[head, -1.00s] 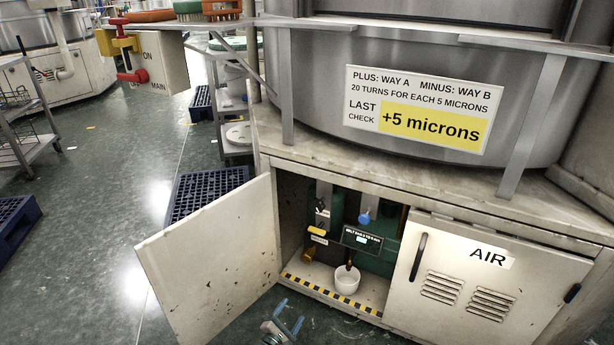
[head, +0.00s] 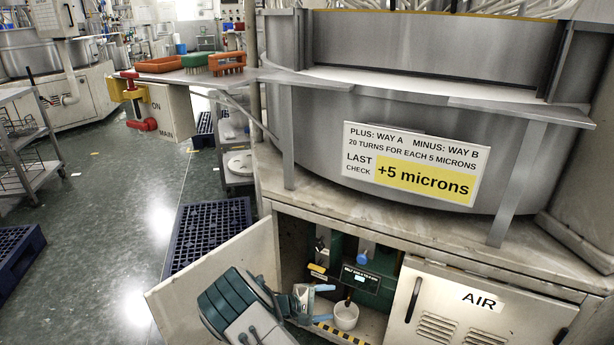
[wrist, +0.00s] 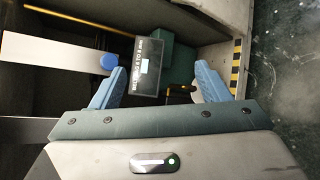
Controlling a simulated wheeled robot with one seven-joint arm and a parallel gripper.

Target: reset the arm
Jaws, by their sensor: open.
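My gripper (head: 318,303) is at the open left cabinet under the large steel machine, in front of its opening. In the wrist view my gripper (wrist: 157,88) has its two blue fingers spread wide with nothing held between them. Beyond the fingers, inside the cabinet, is a dark box with a small lit display (wrist: 146,66); it also shows in the head view (head: 361,279). A white cup (head: 346,315) stands on the cabinet floor below the display.
The cabinet's open door (head: 215,270) swings out left, close beside my arm. A closed door marked AIR (head: 470,310) is at right. A ledge with brushes (head: 226,62) and a red-yellow switch (head: 135,100) are upper left. Blue pallets (head: 205,235) lie on the floor.

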